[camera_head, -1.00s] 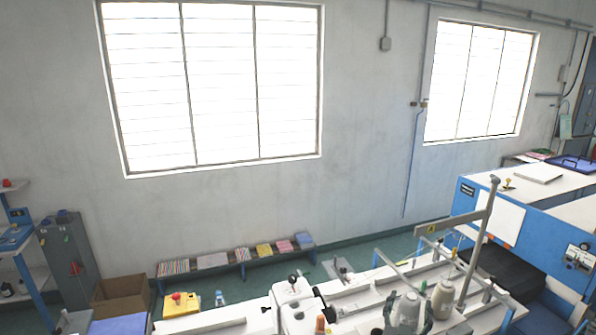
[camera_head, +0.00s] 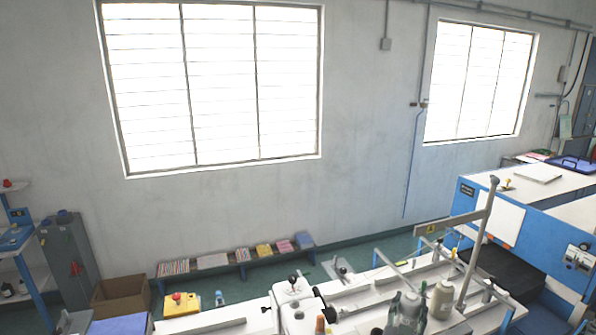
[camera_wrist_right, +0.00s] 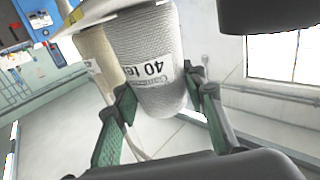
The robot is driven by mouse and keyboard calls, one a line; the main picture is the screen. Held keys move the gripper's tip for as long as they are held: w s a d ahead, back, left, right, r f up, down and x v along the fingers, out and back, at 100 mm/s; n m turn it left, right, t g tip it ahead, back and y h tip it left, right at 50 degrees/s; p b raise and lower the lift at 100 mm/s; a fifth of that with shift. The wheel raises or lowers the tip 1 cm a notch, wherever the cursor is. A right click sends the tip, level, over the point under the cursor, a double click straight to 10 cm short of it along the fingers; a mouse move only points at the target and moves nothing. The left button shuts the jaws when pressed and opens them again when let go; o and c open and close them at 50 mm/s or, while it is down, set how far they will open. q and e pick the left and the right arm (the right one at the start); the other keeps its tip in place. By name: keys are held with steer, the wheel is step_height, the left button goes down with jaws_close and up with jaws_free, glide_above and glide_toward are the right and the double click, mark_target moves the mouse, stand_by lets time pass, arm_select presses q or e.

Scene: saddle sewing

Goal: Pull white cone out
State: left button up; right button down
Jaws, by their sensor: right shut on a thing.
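The white cone (camera_wrist_right: 150,40) of thread, with a printed label reading "40", fills the middle of the right wrist view. My right gripper (camera_wrist_right: 160,92) has its green-padded fingers on either side of the cone and is shut on it. In the head view the white cone (camera_head: 409,303) is at the bottom edge, partly hidden by my right gripper (camera_head: 406,312). Its base is hard to make out. My left gripper is not in view.
A beige cone (camera_head: 441,298) stands just right of the white cone and shows behind it in the wrist view (camera_wrist_right: 97,55). A metal thread stand (camera_head: 478,240) rises to the right. The white sewing machine (camera_head: 297,303) is at the left.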

mark_target(412, 295)
steer(key=shift+r, duration=0.15)
steer(key=shift+r+p, duration=0.5)
steer(key=shift+r, duration=0.15)
steer(key=shift+r+p, duration=1.25)
steer(key=shift+r, duration=0.65)
steer(key=shift+r, duration=0.35)
steer(key=shift+r+p, duration=0.95)
steer(key=shift+r, duration=0.1)
steer(key=shift+r, duration=0.35)
steer(key=shift+r+p, duration=1.55)
steer(key=shift+r, duration=0.45)
steer(key=shift+f, duration=0.15)
